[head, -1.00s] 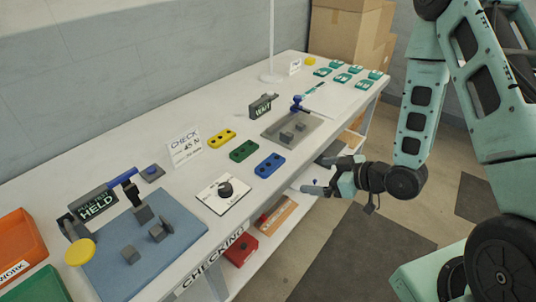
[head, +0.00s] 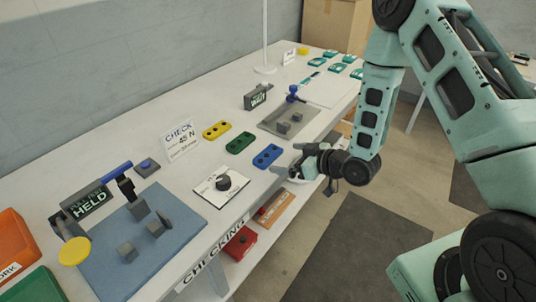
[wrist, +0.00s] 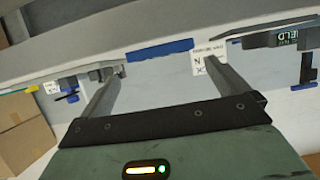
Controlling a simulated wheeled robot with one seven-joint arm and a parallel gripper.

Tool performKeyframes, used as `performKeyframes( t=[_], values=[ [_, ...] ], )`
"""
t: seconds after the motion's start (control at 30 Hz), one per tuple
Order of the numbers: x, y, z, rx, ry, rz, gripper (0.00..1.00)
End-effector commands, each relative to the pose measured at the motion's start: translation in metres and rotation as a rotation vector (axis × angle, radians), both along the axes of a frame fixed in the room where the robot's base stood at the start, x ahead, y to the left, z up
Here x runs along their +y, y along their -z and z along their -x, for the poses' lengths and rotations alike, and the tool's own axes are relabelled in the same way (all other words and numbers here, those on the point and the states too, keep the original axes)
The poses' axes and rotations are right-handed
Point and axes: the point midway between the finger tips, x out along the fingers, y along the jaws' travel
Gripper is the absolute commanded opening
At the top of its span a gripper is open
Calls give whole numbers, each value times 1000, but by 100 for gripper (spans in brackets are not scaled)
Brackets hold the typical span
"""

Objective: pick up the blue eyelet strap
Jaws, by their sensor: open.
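The blue eyelet strap (head: 267,156) lies flat on the white table near its front edge, with dark holes in its top. In the wrist view the blue strap (wrist: 160,50) shows edge-on, beyond and between my two fingertips. My gripper (head: 294,161) is open and empty, just right of the strap at the table's front edge, apart from it. Its two fingers also show spread in the wrist view (wrist: 158,72). A green strap (head: 240,143) and a yellow strap (head: 216,130) lie in a row behind the blue one.
A grey press plate (head: 272,126) with blocks and a blue-handled lever stands behind my gripper. A white card with a black knob (head: 224,183) lies left of the strap. The CHECK sign (head: 181,140) stands farther back. A blue fixture mat (head: 107,260) is at front left.

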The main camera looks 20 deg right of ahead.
Motion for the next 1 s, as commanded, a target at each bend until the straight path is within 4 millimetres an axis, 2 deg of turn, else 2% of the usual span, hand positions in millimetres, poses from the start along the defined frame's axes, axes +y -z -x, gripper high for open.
performKeyframes(
  t=[0.23,0.5,0.8,0.83,0.9,0.93,1.0],
  values=[
    [11,5,-13,1,-2,0,100],
    [32,18,-40,0,-1,0,100],
    [35,23,-45,0,0,0,100],
    [35,23,-45,0,0,0,97],
    [35,22,-45,0,0,0,78],
    [35,22,-45,0,0,0,72],
    [35,22,-45,0,0,0,72]
  ],
)
